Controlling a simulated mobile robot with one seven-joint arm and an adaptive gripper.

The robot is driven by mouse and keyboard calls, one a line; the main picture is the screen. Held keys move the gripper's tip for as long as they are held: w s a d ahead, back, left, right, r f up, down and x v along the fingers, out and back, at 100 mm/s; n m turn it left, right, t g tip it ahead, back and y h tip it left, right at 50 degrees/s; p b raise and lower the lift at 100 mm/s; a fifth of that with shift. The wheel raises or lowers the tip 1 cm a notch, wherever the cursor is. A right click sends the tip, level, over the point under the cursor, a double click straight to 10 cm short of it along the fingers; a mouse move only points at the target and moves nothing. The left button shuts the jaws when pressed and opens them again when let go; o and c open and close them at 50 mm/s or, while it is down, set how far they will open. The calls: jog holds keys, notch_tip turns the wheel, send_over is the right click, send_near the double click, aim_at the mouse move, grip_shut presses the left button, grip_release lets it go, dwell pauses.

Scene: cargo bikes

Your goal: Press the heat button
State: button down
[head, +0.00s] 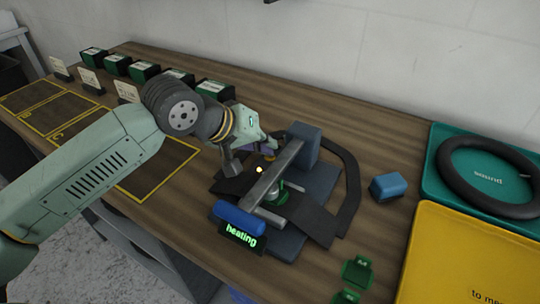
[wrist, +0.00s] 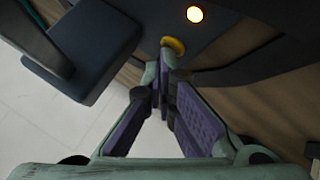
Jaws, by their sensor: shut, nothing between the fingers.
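A press-like device stands on the wooden bench, with a dark blue block (head: 303,143) at its back and a grey bar (head: 278,172) reaching forward. Its small display (head: 241,235) reads "heating" in green. A yellow round button (head: 270,156) sits beside the bar; I see no label on it. The button also shows in the wrist view (wrist: 173,46), right at my fingertips. A small lamp (head: 259,169) is lit near it and glows in the wrist view (wrist: 194,14). My gripper (wrist: 167,66) is shut and empty, its tips at the button; contact is hard to tell.
A dark rubber strip (head: 350,190) loops around the device. A blue block (head: 388,187) lies to its right. Green boxes (head: 145,72) line the back left.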

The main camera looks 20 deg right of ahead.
dwell(0.6)
jog(key=shift+r, duration=0.75)
jog(key=shift+r+p, duration=0.85)
jog(key=shift+r, duration=1.7)
